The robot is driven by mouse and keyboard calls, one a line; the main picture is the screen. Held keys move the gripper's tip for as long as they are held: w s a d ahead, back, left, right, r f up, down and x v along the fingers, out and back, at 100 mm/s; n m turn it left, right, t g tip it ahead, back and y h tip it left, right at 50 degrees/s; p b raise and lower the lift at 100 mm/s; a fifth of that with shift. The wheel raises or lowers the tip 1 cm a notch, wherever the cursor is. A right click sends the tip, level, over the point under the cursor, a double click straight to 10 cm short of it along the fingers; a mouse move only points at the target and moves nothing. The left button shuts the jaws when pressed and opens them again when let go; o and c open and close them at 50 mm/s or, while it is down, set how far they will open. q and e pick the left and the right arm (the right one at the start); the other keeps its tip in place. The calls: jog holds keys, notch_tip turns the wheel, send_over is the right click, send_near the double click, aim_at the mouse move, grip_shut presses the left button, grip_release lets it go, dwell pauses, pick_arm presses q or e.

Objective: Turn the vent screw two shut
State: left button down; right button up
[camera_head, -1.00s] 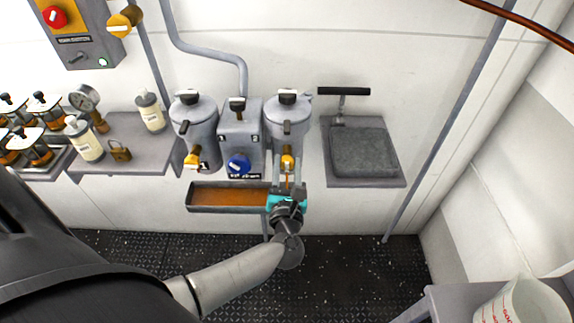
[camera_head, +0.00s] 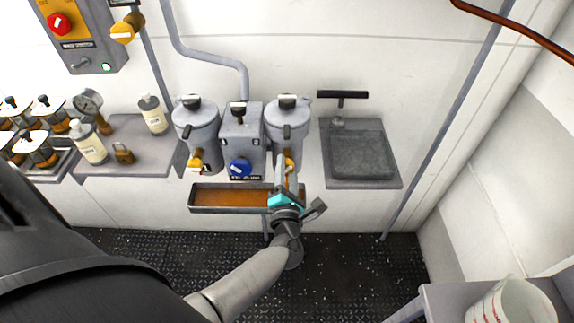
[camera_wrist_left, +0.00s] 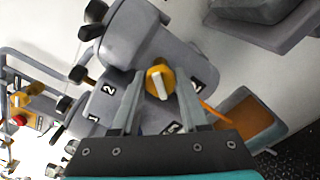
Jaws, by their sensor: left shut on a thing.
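The vent screw two is a yellow knob (camera_wrist_left: 160,82) with a white line on its face, low on the front of the right grey canister (camera_head: 288,120). It shows partly in the head view (camera_head: 289,162), where my gripper covers some of it. My left gripper (camera_wrist_left: 160,92) is shut on this knob, one finger on each side. In the wrist view the white line runs roughly along the fingers. A thin orange streak (camera_wrist_left: 217,112) runs between the knob's area and the brown-orange trough (camera_head: 197,208) below. My right gripper is not in view.
A left canister (camera_head: 197,135) carries another yellow knob (camera_head: 195,160). A block between them has a blue knob (camera_head: 240,167). A grey basin (camera_head: 357,155) is at right; bottles (camera_head: 91,147) and a padlock (camera_head: 123,153) stand on the left shelf.

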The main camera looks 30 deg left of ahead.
pick_arm(q)
jog(key=m+p, duration=0.1)
jog(key=m, duration=0.4)
jog(key=shift+m+p, duration=0.3)
jog(key=shift+p, duration=0.1)
jog(key=shift+f+m+p, duration=0.1)
jog(key=shift+m+p, duration=0.5)
jog(key=shift+m, duration=1.7)
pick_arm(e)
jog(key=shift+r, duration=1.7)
pick_arm(q)
jog(key=shift+c, duration=2.1)
grip_release()
jog(key=shift+s, duration=0.1)
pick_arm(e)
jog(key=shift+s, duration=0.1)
